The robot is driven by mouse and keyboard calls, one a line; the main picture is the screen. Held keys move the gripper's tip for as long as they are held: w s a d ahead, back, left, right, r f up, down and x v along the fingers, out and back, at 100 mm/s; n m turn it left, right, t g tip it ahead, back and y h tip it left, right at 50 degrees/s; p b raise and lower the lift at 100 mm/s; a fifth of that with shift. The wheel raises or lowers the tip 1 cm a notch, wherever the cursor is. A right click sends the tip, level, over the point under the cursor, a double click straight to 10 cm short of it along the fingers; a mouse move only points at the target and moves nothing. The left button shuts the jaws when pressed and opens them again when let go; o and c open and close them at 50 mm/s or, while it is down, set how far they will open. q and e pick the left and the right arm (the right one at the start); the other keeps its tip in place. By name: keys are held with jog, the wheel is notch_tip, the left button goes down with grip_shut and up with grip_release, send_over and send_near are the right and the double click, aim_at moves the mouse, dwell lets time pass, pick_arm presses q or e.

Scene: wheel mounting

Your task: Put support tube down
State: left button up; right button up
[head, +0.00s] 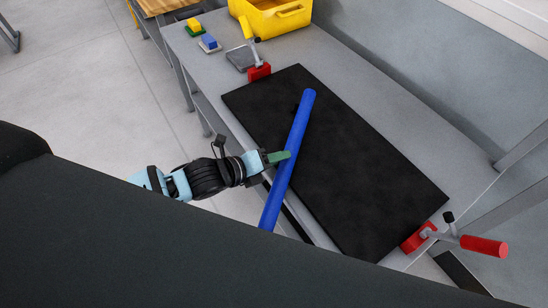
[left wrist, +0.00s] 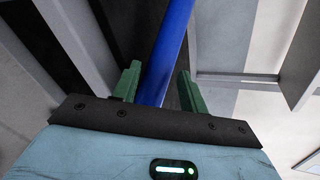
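The support tube (head: 289,160) is a long blue tube. In the head view its upper end is over the black mat (head: 370,170) and its lower part extends past the table's front edge, with the lower end cut off by a dark shape. My left gripper (head: 278,157) reaches it from the left, about midway along. In the left wrist view the tube (left wrist: 168,50) runs between the two green fingers of my left gripper (left wrist: 158,90). The fingers stand apart, with a gap visible beside the tube. I cannot tell whether the tube rests fully on the mat. My right gripper is not in view.
A red clamp (head: 259,72) sits at the mat's far left corner, another red clamp (head: 418,238) at its near right corner. A yellow bin (head: 275,18) and small coloured blocks (head: 209,43) stand at the table's far end. Most of the mat's right side is clear.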

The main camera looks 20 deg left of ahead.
pick_arm(q)
jog(key=shift+r, duration=0.15)
jog(key=v, duration=1.2)
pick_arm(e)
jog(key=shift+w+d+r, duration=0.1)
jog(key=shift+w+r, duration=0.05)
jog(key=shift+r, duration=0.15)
pick_arm(q)
jog(key=shift+d, duration=0.1)
jog(key=s+f+n+g+y+p, duration=0.1)
jog(key=s+f+n+y, duration=0.5)
jog(key=s+f+n, duration=1.3)
jog(key=n+p, duration=0.1)
jog(key=n, duration=0.8)
jog(key=shift+s+n+g, duration=0.3)
jog(key=shift+s+g, duration=0.05)
jog(key=shift+g, duration=0.05)
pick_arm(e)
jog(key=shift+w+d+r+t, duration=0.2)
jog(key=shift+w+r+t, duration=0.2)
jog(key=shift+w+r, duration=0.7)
pick_arm(q)
jog(key=shift+r, duration=0.1)
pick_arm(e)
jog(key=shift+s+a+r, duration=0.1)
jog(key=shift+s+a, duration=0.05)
